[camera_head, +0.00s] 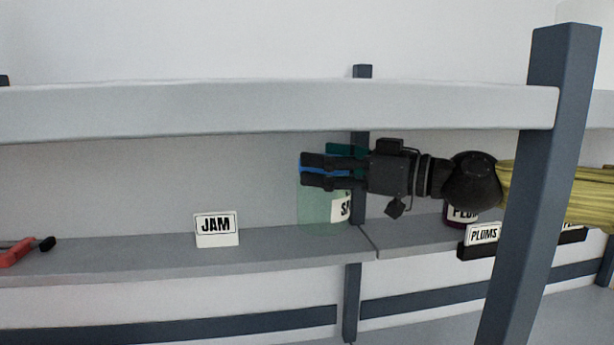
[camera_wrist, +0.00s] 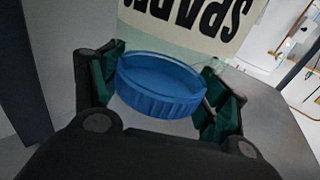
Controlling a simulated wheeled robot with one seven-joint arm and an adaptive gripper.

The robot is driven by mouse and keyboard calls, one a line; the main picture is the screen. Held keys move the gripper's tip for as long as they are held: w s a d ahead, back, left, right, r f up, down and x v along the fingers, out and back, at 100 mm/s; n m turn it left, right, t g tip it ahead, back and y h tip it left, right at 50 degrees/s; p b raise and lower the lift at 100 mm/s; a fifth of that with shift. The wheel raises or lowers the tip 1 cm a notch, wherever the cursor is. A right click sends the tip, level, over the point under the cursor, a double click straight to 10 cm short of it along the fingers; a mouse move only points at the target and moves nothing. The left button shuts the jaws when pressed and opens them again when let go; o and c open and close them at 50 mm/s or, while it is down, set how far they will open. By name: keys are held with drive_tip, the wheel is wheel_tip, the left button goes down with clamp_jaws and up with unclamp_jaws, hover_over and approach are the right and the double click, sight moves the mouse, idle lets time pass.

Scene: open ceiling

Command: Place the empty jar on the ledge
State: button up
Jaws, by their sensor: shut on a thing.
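The empty jar (camera_head: 314,212) is clear and greenish with a blue lid and a white label, partly hidden. It is upright at the shelf ledge (camera_head: 290,246), just left of the middle post. I cannot tell whether its base touches the ledge. My gripper (camera_head: 318,170) comes in from the right and is shut on the jar at its lid. In the wrist view, the jar's blue lid (camera_wrist: 160,90) sits between the two green-padded fingers of my gripper (camera_wrist: 162,88). The label's large black letters show upside down there.
A JAM sign (camera_head: 216,230) stands on the ledge left of the jar. A red tool (camera_head: 18,252) lies farther left. A PLUMS sign (camera_head: 484,234) and a dark jar (camera_head: 462,216) are on the right. An upper shelf (camera_head: 250,108) and a front post (camera_head: 540,170) border the space.

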drive_tip(key=shift+w+p+x, duration=0.2)
drive_tip(key=shift+x, duration=0.75)
drive_tip(key=shift+w+p+x, duration=0.15)
drive_tip(key=shift+w+x, duration=0.05)
drive_tip(key=shift+x, duration=0.75)
drive_tip(key=shift+w+f, duration=0.15)
drive_tip(key=shift+f, duration=0.15)
drive_tip(key=shift+a+f+p, duration=0.15)
drive_tip(key=shift+f+p, duration=0.25)
drive_tip(key=shift+f, duration=0.55)
drive_tip(key=shift+d+f, duration=0.2)
drive_tip(key=shift+f, duration=0.35)
drive_tip(key=shift+a+f, duration=0.1)
drive_tip(key=shift+f, duration=0.05)
drive_tip(key=shift+f, duration=0.1)
drive_tip(key=o, duration=1.8)
drive_tip(key=shift+c, duration=0.2)
